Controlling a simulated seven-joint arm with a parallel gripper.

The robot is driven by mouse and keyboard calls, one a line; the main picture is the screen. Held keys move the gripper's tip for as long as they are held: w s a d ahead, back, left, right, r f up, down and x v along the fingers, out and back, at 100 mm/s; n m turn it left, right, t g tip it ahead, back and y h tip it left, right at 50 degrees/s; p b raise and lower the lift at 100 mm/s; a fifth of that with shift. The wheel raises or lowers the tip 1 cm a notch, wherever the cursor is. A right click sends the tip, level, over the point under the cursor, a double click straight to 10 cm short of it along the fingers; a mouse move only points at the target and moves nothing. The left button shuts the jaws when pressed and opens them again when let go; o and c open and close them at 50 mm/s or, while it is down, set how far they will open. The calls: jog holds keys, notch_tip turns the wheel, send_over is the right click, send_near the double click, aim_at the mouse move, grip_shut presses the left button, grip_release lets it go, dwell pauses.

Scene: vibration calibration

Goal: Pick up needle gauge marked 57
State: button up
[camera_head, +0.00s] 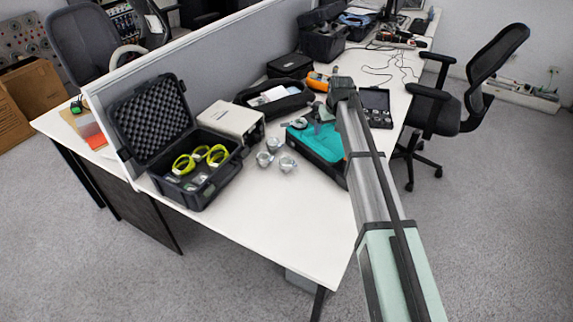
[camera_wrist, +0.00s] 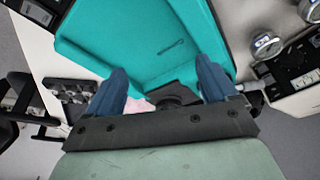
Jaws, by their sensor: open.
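Several round metal gauges stand on the white table; in the head view one is at the front (camera_head: 287,164), one to its left (camera_head: 264,159) and one behind (camera_head: 275,144). In the wrist view a round gauge (camera_wrist: 266,45) shows at the upper right and another (camera_wrist: 310,9) at the corner. No marking 57 can be read. My gripper (camera_wrist: 162,67) is open over the teal case (camera_wrist: 140,35), left of these gauges in the wrist view. A dark round-ended object (camera_wrist: 178,93) shows low between its fingers, partly hidden. In the head view my arm hides the fingertips.
The teal case (camera_head: 326,150) lies right of the gauges. An open black case with yellow-green rings (camera_head: 184,163) and a pale box (camera_head: 232,122) stand left. A small open instrument case (camera_head: 376,104) is beyond my arm. Clear table lies in front of the gauges.

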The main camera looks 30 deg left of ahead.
aim_at(287, 161)
jog(key=s+a+r+n+g+h, duration=0.2)
jog(key=s+a+r+n+g, duration=0.1)
jog(key=s+a, duration=0.95)
jog(key=f, duration=0.2)
jog(key=s+d+f, duration=0.1)
jog(key=f, duration=0.5)
jog(key=shift+s+d, duration=0.35)
jog(key=shift+d, duration=0.05)
jog(key=shift+w+d+f, duration=0.1)
jog(key=shift+d+f, duration=0.1)
jog(key=shift+f, duration=1.15)
jog(key=shift+w+d+f, duration=0.1)
jog(key=shift+d+f, duration=0.05)
jog(key=shift+f, duration=1.2)
jog(key=shift+c, duration=0.3)
jog(key=c, duration=1.2)
jog(key=shift+o, duration=0.2)
jog(key=shift+r, duration=0.15)
